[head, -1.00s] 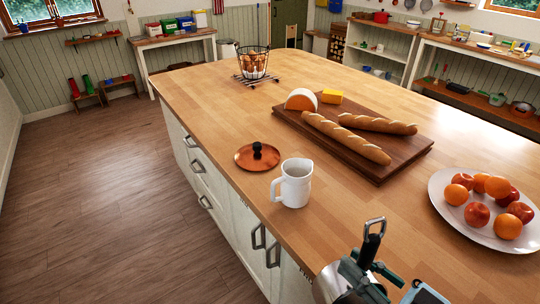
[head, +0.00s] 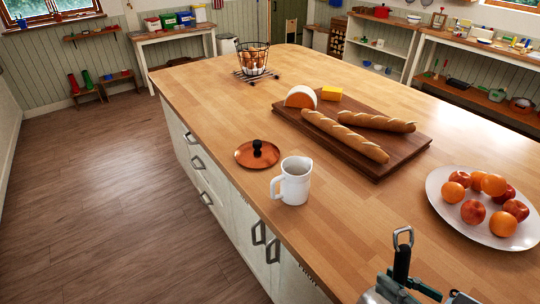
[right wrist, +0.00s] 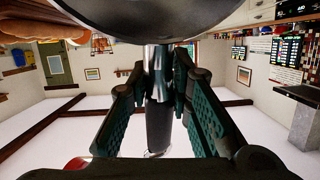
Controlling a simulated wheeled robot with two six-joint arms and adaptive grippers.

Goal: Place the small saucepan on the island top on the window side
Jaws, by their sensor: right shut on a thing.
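The small saucepan's dark handle (head: 402,264), with a metal hanging loop at its end, stands up at the bottom right of the head view. The pan body is mostly cut off by the lower edge. My right gripper (head: 425,288) is shut on the handle. In the right wrist view the handle (right wrist: 159,125) runs between the gripper's green-padded fingers (right wrist: 165,90), and the dark rounded pan body (right wrist: 165,14) fills the top. The wooden island top (head: 345,225) lies beyond. I cannot tell the pan's height over it. My left gripper is not in view.
A white jug (head: 294,182) and a copper lid (head: 257,155) stand near the island's left edge. A board (head: 385,163) with baguettes, an egg basket (head: 254,62) and a white fruit plate (head: 470,228) are also on top. Bare wood lies between jug, board and plate.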

